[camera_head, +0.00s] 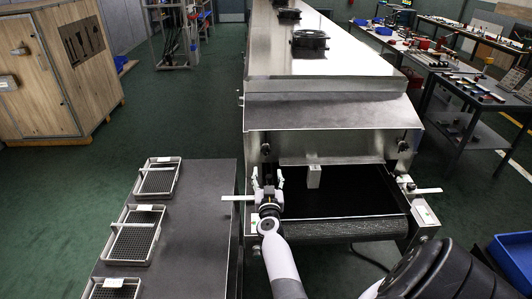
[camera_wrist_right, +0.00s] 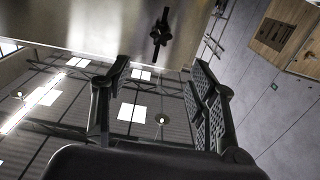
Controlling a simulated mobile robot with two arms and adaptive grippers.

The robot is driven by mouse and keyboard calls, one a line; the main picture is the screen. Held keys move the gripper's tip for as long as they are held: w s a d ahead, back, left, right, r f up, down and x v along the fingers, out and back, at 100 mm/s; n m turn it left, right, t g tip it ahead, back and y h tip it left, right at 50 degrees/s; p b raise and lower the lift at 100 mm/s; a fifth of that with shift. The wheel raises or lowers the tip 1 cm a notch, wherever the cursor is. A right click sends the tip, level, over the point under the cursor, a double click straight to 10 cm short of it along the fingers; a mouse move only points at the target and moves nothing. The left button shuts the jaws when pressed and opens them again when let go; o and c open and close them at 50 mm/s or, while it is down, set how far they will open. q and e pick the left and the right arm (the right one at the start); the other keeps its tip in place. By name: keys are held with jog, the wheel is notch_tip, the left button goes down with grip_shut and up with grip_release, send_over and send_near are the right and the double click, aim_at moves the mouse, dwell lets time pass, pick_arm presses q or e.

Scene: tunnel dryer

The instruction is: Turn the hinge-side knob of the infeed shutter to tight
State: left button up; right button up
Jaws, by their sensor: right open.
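The infeed shutter (camera_head: 330,145) is the metal panel at the near end of the long dryer. It carries a dark knob on its left (camera_head: 266,148) and another on its right (camera_head: 403,146); I cannot tell which is on the hinge side. My right gripper (camera_head: 267,178) points at the left knob from just below and in front. In the right wrist view a black cross-shaped knob (camera_wrist_right: 160,32) lies beyond the spread fingers (camera_wrist_right: 160,65), with a gap between. The gripper is open and empty. My left gripper is not in view.
A dark belt (camera_head: 350,190) runs under the shutter, with a small light block (camera_head: 314,176) hanging above it. A side table (camera_head: 190,225) with several wire trays stands at left. A blue bin (camera_head: 512,258) is at lower right. Green floor is open at left.

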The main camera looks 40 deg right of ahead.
aim_at(266, 151)
jog(key=b+x, duration=0.4)
jog(key=x, duration=0.9)
jog(key=shift+w+f+b, duration=0.1)
jog(key=shift+f+b, duration=0.05)
jog(key=shift+b, duration=0.15)
jog(key=shift+w+d, duration=0.3)
jog(key=c, duration=1.2)
jog(key=shift+o, duration=0.2)
